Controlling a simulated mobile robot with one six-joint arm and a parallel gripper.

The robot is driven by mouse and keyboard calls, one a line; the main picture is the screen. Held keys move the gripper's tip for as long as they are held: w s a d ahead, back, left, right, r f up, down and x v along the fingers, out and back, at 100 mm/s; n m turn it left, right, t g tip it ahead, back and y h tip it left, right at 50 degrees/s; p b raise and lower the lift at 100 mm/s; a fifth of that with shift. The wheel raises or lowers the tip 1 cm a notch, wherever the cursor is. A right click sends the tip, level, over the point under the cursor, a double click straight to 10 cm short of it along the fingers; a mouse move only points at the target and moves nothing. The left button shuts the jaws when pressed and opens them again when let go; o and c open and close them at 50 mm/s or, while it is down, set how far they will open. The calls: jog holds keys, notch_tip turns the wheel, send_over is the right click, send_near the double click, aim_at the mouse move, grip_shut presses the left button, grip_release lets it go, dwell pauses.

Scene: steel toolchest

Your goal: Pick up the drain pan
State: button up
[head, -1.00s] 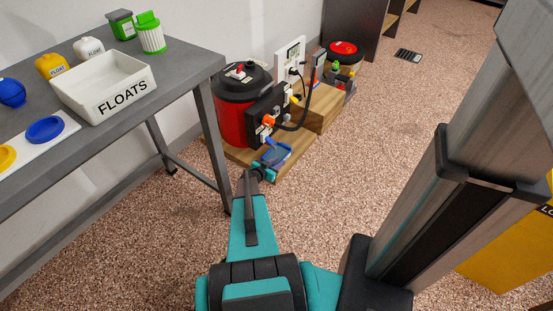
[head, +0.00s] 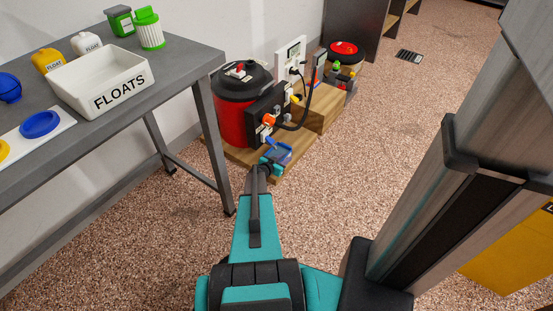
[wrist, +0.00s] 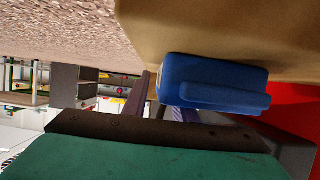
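The blue drain pan (head: 280,154) is at the front edge of the wooden base, in front of the red and black tank. My gripper (head: 269,165) is at the pan's near side in the head view, and its tips overlap the pan there. In the wrist view, which is upside down, a blue block-like part that looks like the pan (wrist: 212,84) is close to the camera, beside the wood. Dark bars below it partly hide behind it. I cannot tell whether the fingers are around the pan or beside it, or whether they are open or shut.
The red and black tank (head: 236,119) stands behind the pan, with a black box and hoses beside it. A wooden step (head: 322,110) is to the right. The grey table (head: 184,60) with the FLOATS bin (head: 85,92) is left.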

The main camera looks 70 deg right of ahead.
jog(key=shift+c, duration=0.3)
grip_shut()
jog(key=shift+r, duration=0.1)
jog(key=shift+r+p, duration=0.55)
jog(key=shift+r, duration=0.25)
jog(key=s+a+p, duration=0.1)
jog(key=s, duration=0.4)
jog(key=s+a+p, duration=0.1)
jog(key=s+a, duration=0.1)
jog(key=s, duration=0.4)
jog(key=s+a+p, duration=0.1)
jog(key=s, duration=0.5)
jog(key=shift+s+a+f, duration=0.15)
jog(key=shift+s+a, duration=0.05)
jog(key=shift+a, duration=0.1)
